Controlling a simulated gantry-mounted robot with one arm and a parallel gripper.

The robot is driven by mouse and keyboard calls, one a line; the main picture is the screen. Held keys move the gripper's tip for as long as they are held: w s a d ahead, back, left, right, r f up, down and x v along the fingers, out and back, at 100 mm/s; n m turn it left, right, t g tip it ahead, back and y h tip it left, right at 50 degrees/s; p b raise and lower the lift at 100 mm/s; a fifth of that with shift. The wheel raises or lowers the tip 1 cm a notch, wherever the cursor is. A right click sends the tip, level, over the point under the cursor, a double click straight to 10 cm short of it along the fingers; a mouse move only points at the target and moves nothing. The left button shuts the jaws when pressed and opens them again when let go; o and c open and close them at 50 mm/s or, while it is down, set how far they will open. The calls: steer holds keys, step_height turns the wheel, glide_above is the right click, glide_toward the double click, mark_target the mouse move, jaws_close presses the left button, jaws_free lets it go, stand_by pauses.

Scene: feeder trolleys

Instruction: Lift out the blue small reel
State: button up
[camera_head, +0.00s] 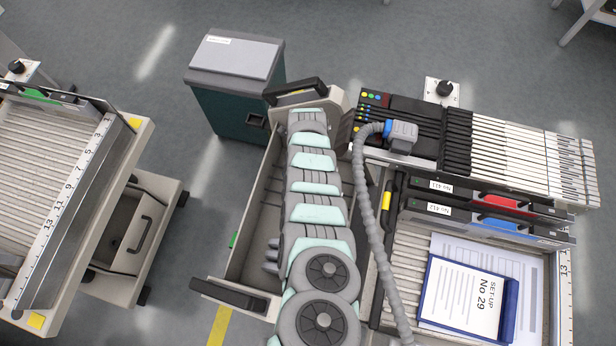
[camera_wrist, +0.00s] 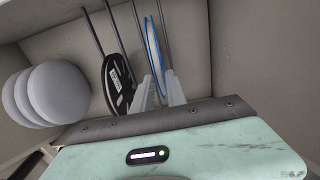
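In the wrist view, a thin reel with a blue rim (camera_wrist: 153,42) stands on edge between dark rods. My gripper (camera_wrist: 160,76) shows there with its two grey fingers apart, one on each side of the reel's lower edge. I see a gap between the fingers, and no clear grip on the reel. A black reel (camera_wrist: 119,80) with a white label leans just to the left. In the head view, my arm hangs over the open drawer (camera_head: 238,235) and hides my gripper and the blue reel.
A feeder trolley with a blue clipboard (camera_head: 466,300) is right of the drawer. A dark green bin (camera_head: 232,105) stands behind, and another trolley (camera_head: 60,200) at left.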

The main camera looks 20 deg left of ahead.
step_height(320, 180, down, 11)
steer(key=b, duration=0.9)
steer(key=shift+s+a+r, duration=0.15)
steer(key=shift+a, duration=0.1)
jaws_close()
